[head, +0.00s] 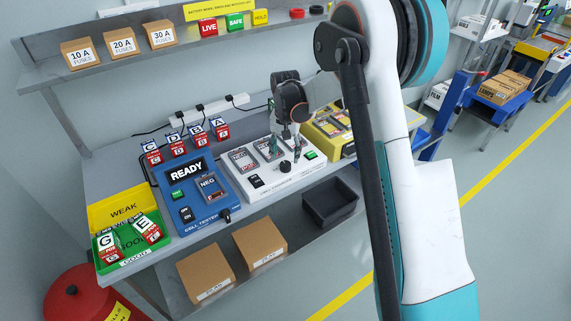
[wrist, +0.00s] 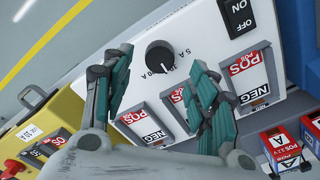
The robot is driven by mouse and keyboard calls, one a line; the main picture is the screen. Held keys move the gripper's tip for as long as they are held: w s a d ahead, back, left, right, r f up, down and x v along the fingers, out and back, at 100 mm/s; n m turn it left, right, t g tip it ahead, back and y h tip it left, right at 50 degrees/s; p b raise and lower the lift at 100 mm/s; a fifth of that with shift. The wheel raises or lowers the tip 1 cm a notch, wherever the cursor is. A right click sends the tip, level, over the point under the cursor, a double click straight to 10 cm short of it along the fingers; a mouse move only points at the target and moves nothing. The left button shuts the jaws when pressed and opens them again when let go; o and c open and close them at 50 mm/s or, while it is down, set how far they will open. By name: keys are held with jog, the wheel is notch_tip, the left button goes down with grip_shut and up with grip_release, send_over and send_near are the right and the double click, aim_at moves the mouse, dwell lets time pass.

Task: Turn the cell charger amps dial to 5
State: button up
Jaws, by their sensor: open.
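The cell charger (head: 303,174) is a white sloped unit on the bench, with bays for cells at its back. Its black round amps dial (head: 286,167) is on the front panel; the dial also shows in the wrist view (wrist: 160,57), with a white pointer mark toward the printed "5 A" and "10 A" labels. Which label it points at I cannot tell surely. My gripper (head: 286,146) is open above the dial. In the wrist view, its teal-padded fingers (wrist: 159,68) stand one on each side of the dial, apart from it.
The charger's ON/OFF switch (wrist: 239,16) is close by. A blue cell tester (head: 206,211) reading READY stands left, and a yellow unit (head: 329,130) right. Several lettered cells (head: 152,153) stand at the back left. A dark bin (head: 331,203) is below the front edge.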

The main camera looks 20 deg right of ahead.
aim_at(286, 164)
jog(key=shift+f+b, duration=0.45)
jog(key=shift+f, duration=1.8)
jog(key=c, duration=1.1)
